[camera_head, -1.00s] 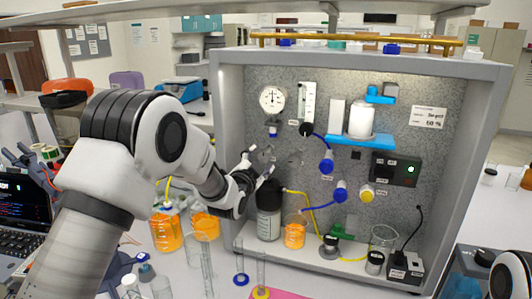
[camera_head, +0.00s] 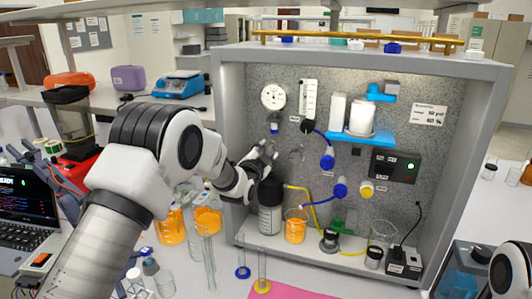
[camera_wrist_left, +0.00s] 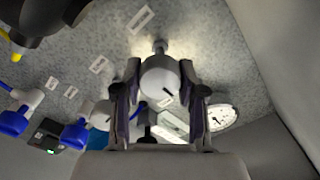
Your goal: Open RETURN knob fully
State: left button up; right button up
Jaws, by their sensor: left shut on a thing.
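A grey round knob (camera_wrist_left: 160,78) with a dark pointer slot on its face sits between the fingers of my left gripper (camera_wrist_left: 163,92) in the left wrist view. The fingers are shut on its sides, and its stem runs to the speckled panel. In the head view my left gripper (camera_head: 265,151) is at the left part of the panel (camera_head: 350,85), below the round gauge (camera_head: 273,97). There the held knob is mostly hidden by the fingers. The small labels are too blurred to read, so I cannot confirm it is the RETURN knob. My right gripper is not in view.
A dark-capped bottle (camera_head: 269,209) stands just below my left gripper. A beaker of orange liquid (camera_head: 296,227) is beside it. Blue fittings (camera_head: 327,161) with tubing are to the right. The cabinet's left wall (camera_head: 227,130) is close to my left wrist.

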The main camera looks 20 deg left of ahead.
pick_arm(q)
jog(key=shift+n+b, duration=1.6)
jog(key=shift+b, duration=0.1)
jog(key=n+b, duration=0.2)
jog(key=n, duration=0.1)
jog(key=shift+a+n+b, duration=0.1)
jog(key=shift+n+b, duration=0.2)
jog(key=shift+b, duration=0.1)
jog(key=n+b, duration=0.2)
jog(key=n, duration=0.2)
jog(key=shift+b, duration=0.35)
jog(key=n+b, duration=0.1)
jog(key=n, duration=0.4)
jog(key=shift+a+r+b, duration=0.1)
jog(key=shift+b, duration=0.3)
jog(key=n+b, duration=0.1)
jog(key=n, duration=0.3)
jog(key=shift+n, duration=0.3)
jog(key=n+b, duration=0.1)
jog(key=n, duration=0.9)
jog(key=shift+w+n, duration=0.1)
jog(key=shift+n, duration=0.3)
jog(key=n, duration=0.4)
jog(key=shift+n, duration=0.4)
